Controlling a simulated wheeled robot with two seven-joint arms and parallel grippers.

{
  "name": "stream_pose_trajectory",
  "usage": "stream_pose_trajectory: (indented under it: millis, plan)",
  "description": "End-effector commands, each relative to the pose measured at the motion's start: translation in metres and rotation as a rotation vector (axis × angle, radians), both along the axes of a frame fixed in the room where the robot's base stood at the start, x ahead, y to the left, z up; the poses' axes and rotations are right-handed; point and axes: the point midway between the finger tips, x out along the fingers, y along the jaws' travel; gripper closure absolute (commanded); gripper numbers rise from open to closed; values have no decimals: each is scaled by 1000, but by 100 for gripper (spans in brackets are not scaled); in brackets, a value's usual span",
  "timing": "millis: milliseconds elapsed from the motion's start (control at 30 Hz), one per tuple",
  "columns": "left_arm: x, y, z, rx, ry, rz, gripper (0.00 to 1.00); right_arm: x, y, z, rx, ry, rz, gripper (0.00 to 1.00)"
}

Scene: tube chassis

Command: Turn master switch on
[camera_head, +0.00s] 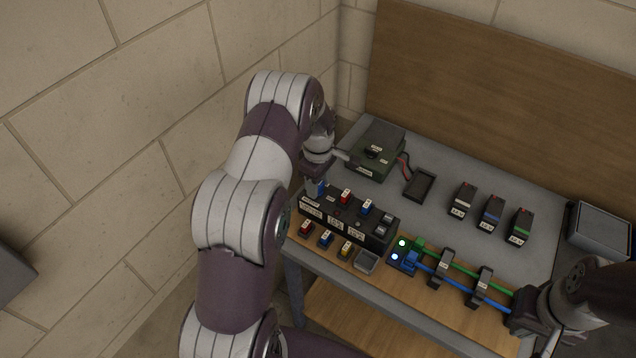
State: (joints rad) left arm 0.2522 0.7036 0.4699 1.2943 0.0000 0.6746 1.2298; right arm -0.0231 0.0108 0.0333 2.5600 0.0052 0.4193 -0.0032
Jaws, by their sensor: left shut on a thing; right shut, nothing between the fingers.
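A black panel box (345,222) with white labels stands at the front left of the table. A red plug (346,196) and a blue plug (367,207) stand on its top, with small switches (383,224) at its right end. My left gripper (315,178) is at the box's left end, shut on another blue plug (315,189); its fingers are small and partly hidden by my arm. A dark green box (375,151) with a black knob stands behind. I cannot read which switch is the master. My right gripper (522,314) is shut and empty at the right end of the cables.
Red, blue and yellow plugs (326,239) and a small grey tray (366,262) lie along the front. Lit connectors (402,255) lead to green and blue cables (463,290) through black clips. Several labelled blocks (491,211) stand behind. A grey bin (598,228) is at right.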

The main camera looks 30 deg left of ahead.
Motion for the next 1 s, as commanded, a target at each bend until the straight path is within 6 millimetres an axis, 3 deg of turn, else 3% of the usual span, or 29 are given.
stream_pose_trajectory:
  millis: [567, 600, 633, 1000]
  plan:
    - [1, 0, 2, 1, -5, 28, 84, 0, 0, -1, 0, 0, 0, 100]
    - [1, 0, 2, 1, -5, 28, 40, 0, 0, -1, 0, 0, 0, 100]
    - [1, 0, 2, 1, -4, 27, 31, 0, 0, -1, 0, 0, 0, 100]
    - [1, 0, 6, 2, -5, 26, 28, 0, 0, -5, 0, 0, 0, 100]
